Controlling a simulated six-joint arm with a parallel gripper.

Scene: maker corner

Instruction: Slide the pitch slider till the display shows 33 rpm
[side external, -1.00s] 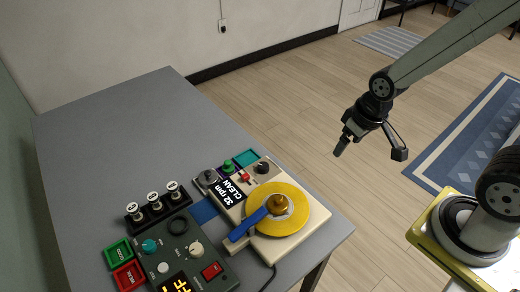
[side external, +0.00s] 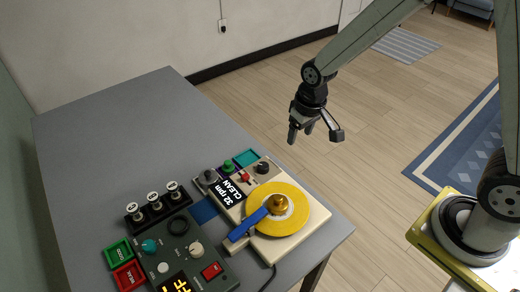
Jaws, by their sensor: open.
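The turntable (side external: 292,240) is a cream box near the table's right edge, with a yellow disc (side external: 264,224) and a blue arm (side external: 249,224) lying across it. Its black display (side external: 231,191) reads "32 rpm" and "CLEAN". Along its far edge are a grey knob (side external: 208,176), a green button (side external: 228,166), a red control (side external: 244,177) and a black knob (side external: 262,167). I cannot tell for certain which is the pitch slider; the red one may be it. My gripper (side external: 301,139) is open and empty, in the air above and beyond the turntable, touching nothing.
A dark control box (side external: 189,255) with knobs and a lit display stands left of the turntable. A black rack (side external: 155,212) holds several silver-topped pieces. The far part of the grey table (side external: 130,130) is clear.

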